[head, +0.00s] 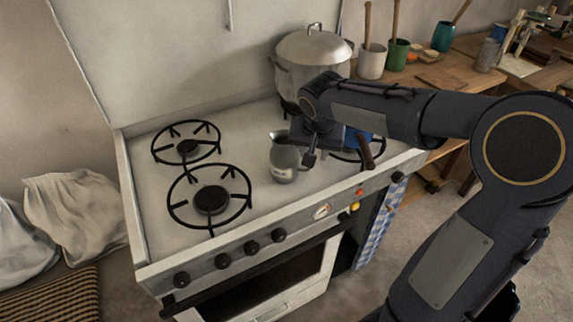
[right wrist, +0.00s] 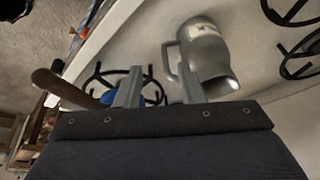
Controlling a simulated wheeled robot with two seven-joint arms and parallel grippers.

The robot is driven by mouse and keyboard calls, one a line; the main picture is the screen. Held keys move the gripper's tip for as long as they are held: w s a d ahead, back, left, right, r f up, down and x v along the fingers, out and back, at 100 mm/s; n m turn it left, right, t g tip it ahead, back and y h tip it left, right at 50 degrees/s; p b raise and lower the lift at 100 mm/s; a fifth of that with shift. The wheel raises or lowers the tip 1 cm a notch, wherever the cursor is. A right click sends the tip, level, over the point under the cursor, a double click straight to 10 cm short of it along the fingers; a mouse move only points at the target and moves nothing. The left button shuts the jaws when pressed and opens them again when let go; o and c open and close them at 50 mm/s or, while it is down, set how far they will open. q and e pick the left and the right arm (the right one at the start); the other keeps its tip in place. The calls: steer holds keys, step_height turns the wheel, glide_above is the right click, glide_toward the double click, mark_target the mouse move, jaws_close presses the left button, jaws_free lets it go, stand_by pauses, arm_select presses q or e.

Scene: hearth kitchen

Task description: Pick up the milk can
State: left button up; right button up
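The milk can (head: 284,163) is a small grey metal jug standing upright on the white stove top, right of the front-left burner. In the right wrist view the milk can (right wrist: 207,52) shows its loop handle facing my fingers. My right gripper (head: 309,158) is just right of the can in the head view. In the right wrist view my right gripper (right wrist: 157,82) has its two fingers apart with nothing clamped. The can's handle is close to the tip of the right-hand finger; I cannot tell whether they touch. My left gripper is not in view.
A large lidded pot (head: 312,62) stands at the back of the stove (head: 240,205). A blue pan with a brown handle (head: 367,153) sits behind my right gripper. The left burners (head: 210,200) are empty. A wooden table with cups (head: 371,62) is at the right.

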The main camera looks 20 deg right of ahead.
mark_target(291, 159)
steer(key=shift+m+h, duration=0.3)
steer(key=shift+h, duration=0.1)
steer(key=x, duration=0.3)
steer(key=w+x, duration=0.1)
steer(key=x, duration=0.2)
steer(key=w+x, duration=0.1)
steer(key=x, duration=0.2)
steer(key=shift+w+r, duration=0.1)
steer(key=shift+w, duration=0.1)
jaws_close()
steer(key=shift+r, duration=0.1)
